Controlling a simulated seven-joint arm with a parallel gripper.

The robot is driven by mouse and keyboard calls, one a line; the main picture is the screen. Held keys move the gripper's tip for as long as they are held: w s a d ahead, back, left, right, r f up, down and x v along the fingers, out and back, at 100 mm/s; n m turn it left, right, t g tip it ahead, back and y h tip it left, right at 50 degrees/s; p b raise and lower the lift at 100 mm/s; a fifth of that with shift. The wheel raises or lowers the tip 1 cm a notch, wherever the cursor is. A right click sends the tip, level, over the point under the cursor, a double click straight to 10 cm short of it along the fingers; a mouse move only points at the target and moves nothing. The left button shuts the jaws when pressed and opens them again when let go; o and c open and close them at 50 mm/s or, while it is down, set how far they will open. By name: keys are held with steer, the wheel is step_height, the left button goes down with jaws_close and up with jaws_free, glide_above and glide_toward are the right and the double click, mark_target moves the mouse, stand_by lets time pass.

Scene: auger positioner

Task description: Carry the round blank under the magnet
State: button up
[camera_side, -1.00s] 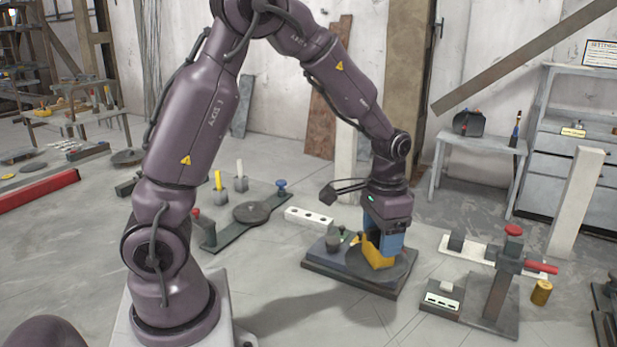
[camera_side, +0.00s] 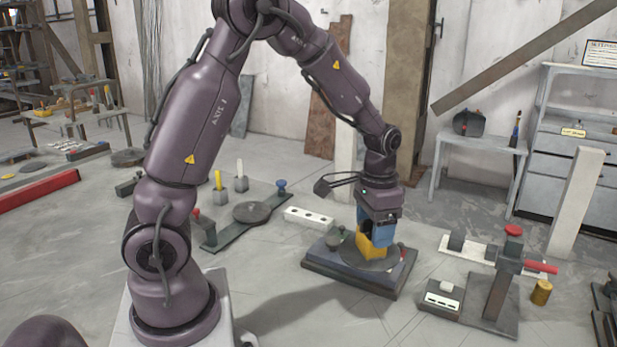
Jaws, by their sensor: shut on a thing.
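My gripper (camera_side: 372,252), with blue and yellow parts at its end, points down over the round grey plate of a dark low stand (camera_side: 325,278) in the middle of the side view. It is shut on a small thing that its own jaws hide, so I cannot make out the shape. I cannot tell whether the gripped thing touches the plate. No separate round blank can be told apart at the jaws. To the right stands a dark post fixture (camera_side: 497,292) with a red cap and a red bar; I cannot tell whether it bears the magnet.
A brass cylinder (camera_side: 541,292) stands right of the post fixture. A white-topped box (camera_side: 441,299) is left of it. A white strip with holes (camera_side: 309,217) and a base with a dark disc (camera_side: 251,212) lie left of the stand. Open floor is in front.

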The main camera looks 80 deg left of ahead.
steer(key=shift+a, duration=0.65)
steer(key=shift+a, duration=0.35)
steer(key=shift+a, duration=0.35)
steer(key=shift+a, duration=0.7)
steer(key=shift+s+a, duration=0.1)
steer(key=shift+a, duration=0.25)
steer(key=shift+a, duration=0.35)
steer(key=shift+a, duration=0.35)
steer(key=shift+a, duration=0.35)
steer(key=shift+a, duration=0.4)
